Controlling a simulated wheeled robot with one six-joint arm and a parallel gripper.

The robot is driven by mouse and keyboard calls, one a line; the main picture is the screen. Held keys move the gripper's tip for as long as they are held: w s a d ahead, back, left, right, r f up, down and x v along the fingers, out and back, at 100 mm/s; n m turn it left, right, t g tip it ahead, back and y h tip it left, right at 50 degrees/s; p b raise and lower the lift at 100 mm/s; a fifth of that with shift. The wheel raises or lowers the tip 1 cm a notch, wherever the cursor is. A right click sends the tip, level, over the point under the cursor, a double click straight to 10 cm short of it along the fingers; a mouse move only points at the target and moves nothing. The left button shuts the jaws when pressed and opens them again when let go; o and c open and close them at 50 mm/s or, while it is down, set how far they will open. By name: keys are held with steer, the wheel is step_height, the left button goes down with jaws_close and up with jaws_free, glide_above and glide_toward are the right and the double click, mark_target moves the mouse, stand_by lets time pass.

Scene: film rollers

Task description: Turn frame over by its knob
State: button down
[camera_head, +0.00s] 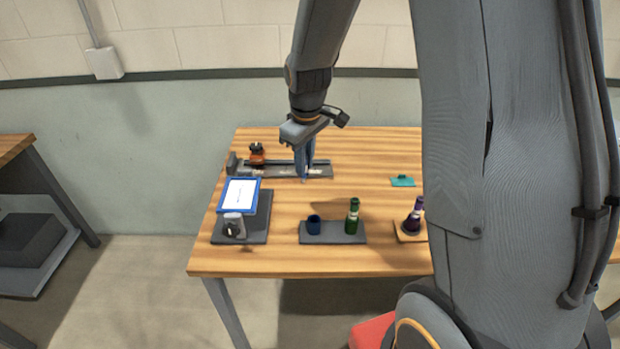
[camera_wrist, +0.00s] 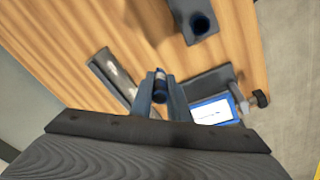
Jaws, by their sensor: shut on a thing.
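The frame (camera_head: 240,192) has a blue border and a white face with a small dark mark. It sits tilted on a grey mount over a dark base plate (camera_head: 257,229) at the table's left. It also shows in the wrist view (camera_wrist: 213,112), with a black knob (camera_wrist: 262,99) beside it.
A dark rail fixture (camera_head: 262,170) lies behind the frame. A purple roller (camera_head: 413,217) and a teal piece (camera_head: 402,181) are farther right. The table's middle is clear.

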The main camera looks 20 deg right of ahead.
steer(key=s+r+n+g+p, duration=0.1)
steer(key=s+n+g+p, duration=0.15)
steer(key=s+n, duration=0.65)
steer(key=shift+s+a+f+b, duration=0.1)
steer(key=shift+f+b, duration=2.75)
steer(key=shift+f, duration=1)
steer(key=shift+f+p, duration=0.1)
steer(key=shift+p, duration=0.35)
steer(key=c, duration=1.1)
jaws_free()
steer(key=shift+r+p, duration=3.45)
steer(key=shift+r, duration=0.55)
steer(key=shift+c, duration=0.4)
